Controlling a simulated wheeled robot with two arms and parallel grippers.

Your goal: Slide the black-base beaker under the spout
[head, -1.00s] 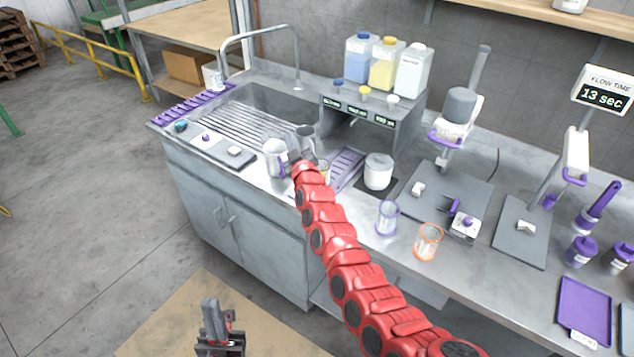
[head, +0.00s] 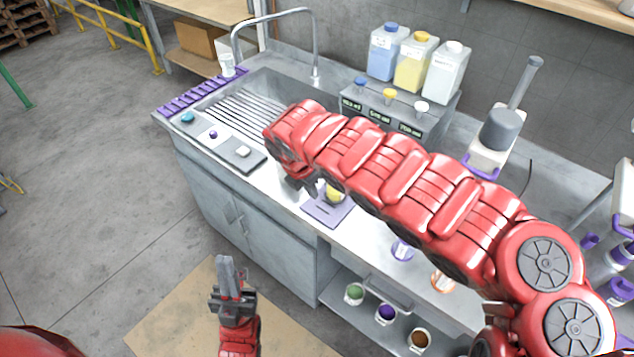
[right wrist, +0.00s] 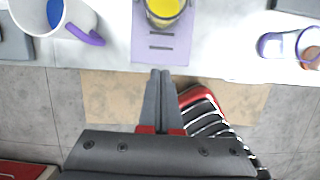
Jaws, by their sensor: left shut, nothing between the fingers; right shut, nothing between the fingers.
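A clear beaker with yellow liquid (head: 335,192) stands on a slotted purple plate (head: 322,210) near the counter's front edge. In the right wrist view the beaker (right wrist: 165,10) shows a dark ring and is cut by the top edge; I cannot confirm its base colour. My right gripper (head: 312,188) is shut and empty, just left of the beaker in the head view. In the right wrist view its fingertips (right wrist: 160,73) are apart from the beaker. My left gripper (head: 226,262) is shut and empty, in front of the cabinet. The dispenser (head: 395,115) has blue, yellow and white knobs; my right arm hides its spouts.
A white pitcher with purple handle (right wrist: 85,22) stands left of the plate. A purple-ringed beaker (head: 402,250) and an orange-ringed beaker (head: 442,282) stand to the right. The sink (head: 270,92) lies behind left. Several cups, including a green-filled one (head: 355,293), sit on the lower shelf.

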